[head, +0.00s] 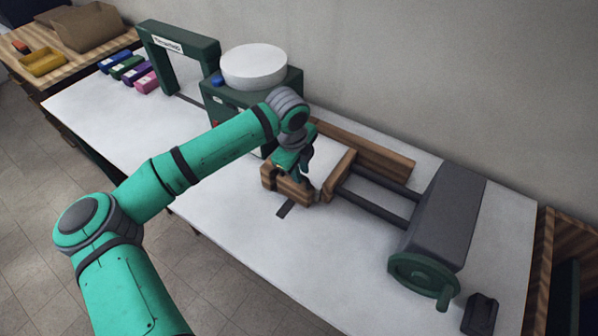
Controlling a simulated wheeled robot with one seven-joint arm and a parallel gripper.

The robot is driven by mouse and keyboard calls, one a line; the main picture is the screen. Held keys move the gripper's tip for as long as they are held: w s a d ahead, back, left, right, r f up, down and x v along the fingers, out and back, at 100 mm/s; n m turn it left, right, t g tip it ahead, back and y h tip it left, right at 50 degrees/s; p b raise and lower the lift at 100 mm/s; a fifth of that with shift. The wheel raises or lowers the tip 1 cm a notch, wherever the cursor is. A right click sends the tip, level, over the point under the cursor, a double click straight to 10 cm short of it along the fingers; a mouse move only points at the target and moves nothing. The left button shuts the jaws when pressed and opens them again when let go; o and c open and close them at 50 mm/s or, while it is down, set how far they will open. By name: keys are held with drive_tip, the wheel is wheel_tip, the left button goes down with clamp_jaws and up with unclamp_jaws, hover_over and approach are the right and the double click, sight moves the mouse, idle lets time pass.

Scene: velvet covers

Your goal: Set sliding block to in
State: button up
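A wooden block (338,174) stands across the near ends of two dark rods (380,207) that run to a grey housing (447,215); it may be the sliding block, but no label shows. A second wooden piece (285,185) lies to its left, with a gap between the two. My gripper (305,172) points down at the second piece and the gap. My wrist hides part of the wood. I cannot tell whether the fingers touch either piece, or whether they are open or shut.
A green handwheel (424,276) is on the housing's front, with a small dark block (480,314) beside it. A wooden rail (365,150) runs behind the rods. A green box with a white round top (254,67) stands behind my wrist. The white table's (240,225) front is mostly clear.

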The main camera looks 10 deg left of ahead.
drive_tip(key=shift+o, duration=0.2)
wheel_tip(320, 180, up, 10)
drive_tip(key=s, duration=0.2)
drive_tip(key=shift+a+r, duration=0.25)
drive_tip(key=shift+a, duration=0.05)
idle(0.6)
